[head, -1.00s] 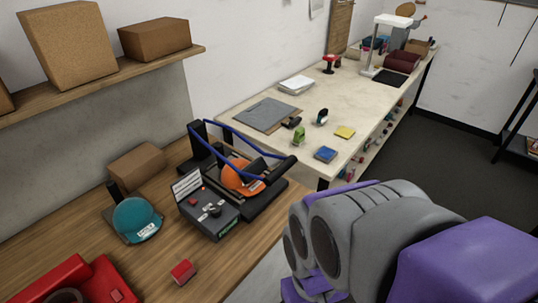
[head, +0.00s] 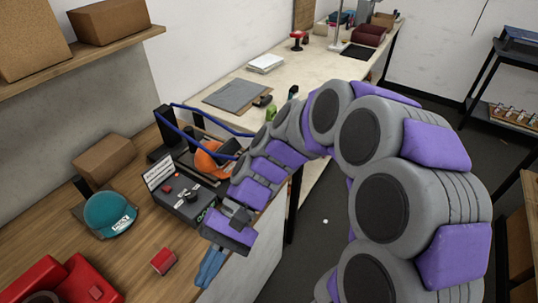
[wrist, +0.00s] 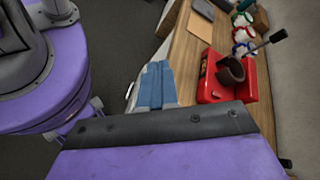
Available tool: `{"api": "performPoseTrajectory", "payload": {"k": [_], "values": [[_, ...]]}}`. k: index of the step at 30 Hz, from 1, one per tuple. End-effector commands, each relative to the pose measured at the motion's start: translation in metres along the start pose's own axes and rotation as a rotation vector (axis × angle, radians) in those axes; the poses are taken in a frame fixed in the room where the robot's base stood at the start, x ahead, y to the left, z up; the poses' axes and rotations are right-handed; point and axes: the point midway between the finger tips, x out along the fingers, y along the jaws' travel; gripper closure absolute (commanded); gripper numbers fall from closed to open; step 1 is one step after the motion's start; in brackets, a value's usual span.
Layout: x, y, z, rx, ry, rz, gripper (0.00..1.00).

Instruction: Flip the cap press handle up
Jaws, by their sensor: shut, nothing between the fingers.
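The cap press stands on the wooden bench in the head view, with an orange cap (head: 208,160) on it. Its handle (head: 207,116) has blue bars running low and forward from a black post, over the cap. The front end of the handle is hidden behind my arm. A control box (head: 183,195) sits at the front of the press. My gripper (head: 208,270) is shut and empty, pointing down by the bench's front edge, nearer than the control box and apart from the press. Its blue fingers also show in the wrist view (wrist: 155,85); the cap press does not clearly show there.
A teal cap (head: 110,213) on a stand, a small red block (head: 163,261) and a red machine (head: 75,285) are on the wooden bench (head: 125,262). The red machine holds a dark mug in the wrist view (wrist: 215,88). A cardboard box (head: 105,160) stands behind.

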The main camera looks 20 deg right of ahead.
Motion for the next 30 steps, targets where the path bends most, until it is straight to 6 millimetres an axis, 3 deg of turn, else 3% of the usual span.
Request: {"api": "performPoseTrajectory", "payload": {"k": [9,16,23,30], "values": [[-0.033,-0.038,-0.042,0.088,-0.167,-0.330,1.00],[-0.071,-0.051,-0.080,0.147,-0.259,-0.577,1.00],[-0.118,-0.044,-0.128,0.205,-0.323,-0.831,1.00],[-0.168,-0.015,-0.181,0.261,-0.366,-1.097,1.00]]}}
